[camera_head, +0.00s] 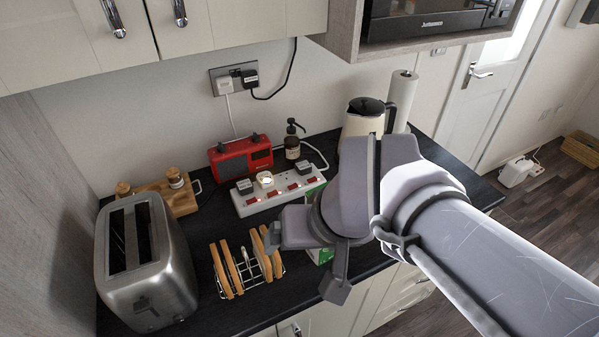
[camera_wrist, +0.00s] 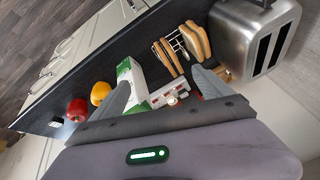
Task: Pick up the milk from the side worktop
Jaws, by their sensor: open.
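The milk is a white and green carton (camera_wrist: 132,78) in the wrist view, standing on the dark worktop (camera_wrist: 118,50). In the camera_head view my arm hides most of it, and only green and white bits of the carton (camera_head: 322,256) show. My gripper (camera_wrist: 163,88) is open and empty, with one finger beside the carton and the other over towards the toast rack. In the camera_head view my gripper (camera_head: 303,262) hangs over the front part of the worktop. I cannot tell whether a finger touches the carton.
A toast rack (camera_head: 244,272) with toast and a steel toaster (camera_head: 146,262) stand left of my gripper. Behind are a power strip (camera_head: 278,192), a red radio (camera_head: 240,157), a pump bottle (camera_head: 292,146) and a kettle (camera_head: 360,122).

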